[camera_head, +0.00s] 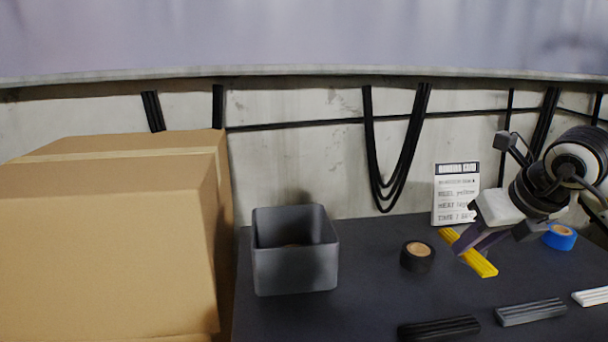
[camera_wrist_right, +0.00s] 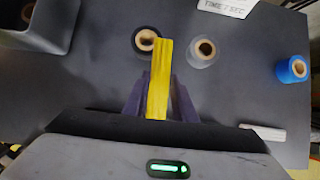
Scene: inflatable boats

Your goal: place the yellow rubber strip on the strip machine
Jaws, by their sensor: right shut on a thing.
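The yellow rubber strip (camera_head: 479,262) is a short ribbed bar at the right of the head view, over the dark table. My right gripper (camera_head: 463,245) is shut on it near its middle. In the right wrist view the strip (camera_wrist_right: 160,75) stands out between the two fingers of the gripper (camera_wrist_right: 160,100), pointing away from the palm. I cannot tell for sure whether the strip touches the table. My left gripper is not in view. No strip machine can be made out in either view.
A black tape roll (camera_head: 417,256), a blue roll (camera_head: 559,237) and a white sign (camera_head: 456,194) are near the gripper. Black (camera_head: 440,328), grey (camera_head: 531,312) and white (camera_head: 592,296) strips lie in front. A grey bin (camera_head: 295,272) and cardboard boxes (camera_head: 110,240) stand left.

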